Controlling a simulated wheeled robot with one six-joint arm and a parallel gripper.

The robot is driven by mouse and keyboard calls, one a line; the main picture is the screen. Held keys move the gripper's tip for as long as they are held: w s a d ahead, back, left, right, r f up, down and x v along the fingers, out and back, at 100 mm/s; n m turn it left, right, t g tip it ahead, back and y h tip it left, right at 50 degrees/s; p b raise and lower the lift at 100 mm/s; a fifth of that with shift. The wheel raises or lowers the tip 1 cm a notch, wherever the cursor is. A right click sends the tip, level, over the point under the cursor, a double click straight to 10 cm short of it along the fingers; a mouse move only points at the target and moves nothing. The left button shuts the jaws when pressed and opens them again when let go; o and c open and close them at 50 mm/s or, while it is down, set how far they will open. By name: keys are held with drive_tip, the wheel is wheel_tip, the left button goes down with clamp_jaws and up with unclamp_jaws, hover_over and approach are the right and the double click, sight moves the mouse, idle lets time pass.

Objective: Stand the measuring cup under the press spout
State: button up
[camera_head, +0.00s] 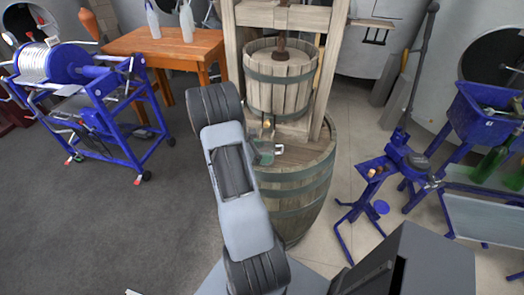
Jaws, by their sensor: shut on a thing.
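The wooden basket press (282,80) stands on an upright barrel at the centre. A small brass-coloured spout (267,127) shows low on its front. A small greenish, see-through thing, which looks like the measuring cup (265,158), is just below the spout in the picture, over the barrel top (305,153). A pale loop, perhaps its handle, shows at its right. My gripper (254,150) shows only as a small part at the cup's left, shut on the cup; my grey arm hides the rest. I cannot tell whether the cup touches the barrel top or is exactly beneath the spout.
A wooden table (165,46) with bottles stands at the back left. A blue reel stand (95,95) is at the left. A blue stand (375,175) and a blue bin (480,110) with green bottles nearby are at the right. Floor between them is mostly clear.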

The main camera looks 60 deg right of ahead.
drive_tip(key=shift+f, duration=0.1)
drive_tip(key=shift+f+b, duration=0.55)
drive_tip(key=shift+b, duration=0.1)
drive_tip(key=o, duration=0.9)
drive_tip(key=shift+r, duration=0.15)
